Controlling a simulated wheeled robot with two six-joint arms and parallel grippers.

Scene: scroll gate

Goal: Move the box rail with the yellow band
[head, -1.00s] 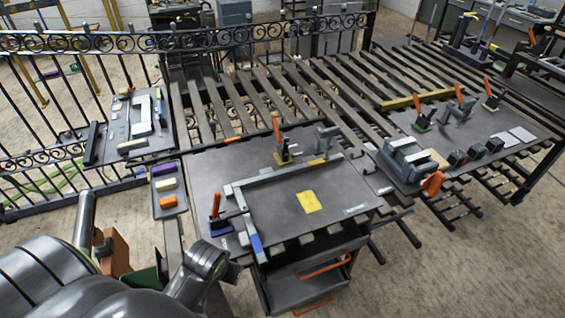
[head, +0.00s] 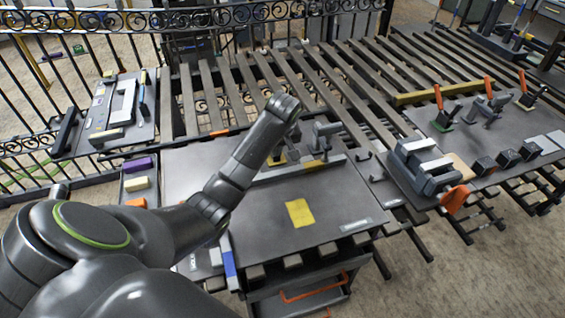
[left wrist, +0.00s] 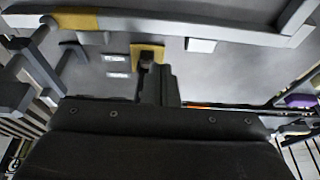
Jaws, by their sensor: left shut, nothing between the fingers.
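The grey box rail (head: 290,173) with a yellow band (head: 314,164) lies on the dark worktable (head: 345,205). It crosses the top of the left wrist view (left wrist: 180,22), its yellow band at the upper left (left wrist: 75,21). My left arm reaches over the table and hides part of the frame that the rail belongs to. My left gripper (left wrist: 155,80) is shut and empty, apart from the rail. In the head view it points down behind the rail, mostly hidden by my wrist. A yellow-based clamp (left wrist: 135,52) is by its fingertips.
A grey clamp block (head: 326,135) stands behind the rail's yellow band. A blue-banded rail (head: 229,260) lies at the table's front left. A yellow sheet (head: 299,213) lies mid-table. A large grey vise (head: 420,168) stands right. Slatted bars run behind.

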